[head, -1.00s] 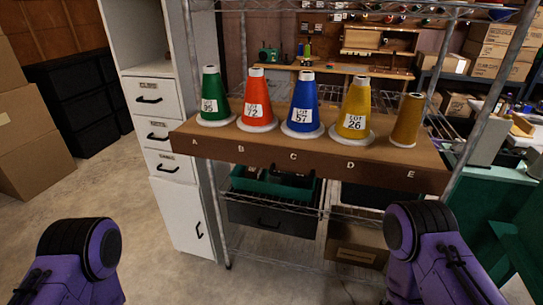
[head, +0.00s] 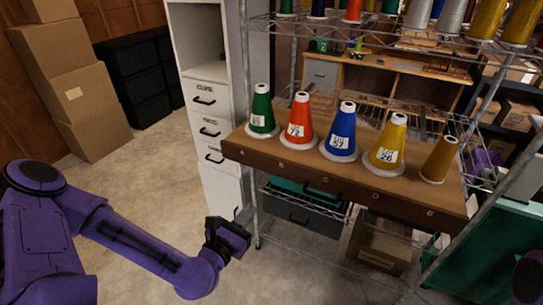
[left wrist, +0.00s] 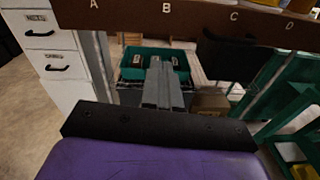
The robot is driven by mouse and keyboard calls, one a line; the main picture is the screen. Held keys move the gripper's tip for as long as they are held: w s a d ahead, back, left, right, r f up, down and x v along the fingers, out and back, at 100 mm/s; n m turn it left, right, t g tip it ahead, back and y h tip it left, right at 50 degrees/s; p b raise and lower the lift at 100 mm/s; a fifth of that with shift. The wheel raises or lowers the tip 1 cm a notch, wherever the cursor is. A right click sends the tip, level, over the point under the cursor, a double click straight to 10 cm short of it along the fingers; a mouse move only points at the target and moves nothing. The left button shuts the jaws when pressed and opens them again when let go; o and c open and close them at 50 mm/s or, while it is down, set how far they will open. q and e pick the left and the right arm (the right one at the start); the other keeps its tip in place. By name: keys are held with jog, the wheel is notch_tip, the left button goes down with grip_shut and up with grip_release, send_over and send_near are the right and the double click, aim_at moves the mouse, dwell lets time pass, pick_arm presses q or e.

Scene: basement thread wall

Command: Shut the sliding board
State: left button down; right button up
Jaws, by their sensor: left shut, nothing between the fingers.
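The sliding board (head: 290,172) is a brown wooden board at the front of a wire rack, its front edge lettered A to E. It carries a row of cones: green (head: 261,112), red (head: 299,120), blue (head: 342,134), yellow (head: 388,145) and a plain gold one (head: 437,160). The board's lettered front (left wrist: 130,12) crosses the top of the left wrist view, with a dark shape under C. My left gripper (head: 244,214) is shut and empty, below and in front of the board's left end, apart from it. Its fingers (left wrist: 161,68) point toward the rack. My right gripper is out of view.
A white drawer cabinet (head: 208,125) stands left of the rack. Below the board are a green bin (left wrist: 140,62), a dark drawer (head: 300,215) and a cardboard box (head: 375,245). Stacked boxes (head: 85,115) stand far left. The floor before the rack is clear.

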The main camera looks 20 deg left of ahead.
pick_arm(q)
notch_tip(320, 180, up, 2)
jog(key=n, duration=0.1)
jog(key=b, duration=1.1)
send_near(275, 167)
jog(key=f, duration=0.1)
jog(key=shift+t, duration=0.4)
jog(key=w, duration=0.2)
jog(key=w+p, duration=0.1)
jog(key=w, duration=0.1)
jog(key=w+p, duration=0.1)
jog(key=w, duration=0.1)
jog(key=shift+w+d+r, duration=0.1)
jog(key=shift+d+r, duration=0.1)
jog(key=shift+d, duration=0.2)
jog(key=shift+w, duration=0.3)
jog(key=shift+a, duration=0.1)
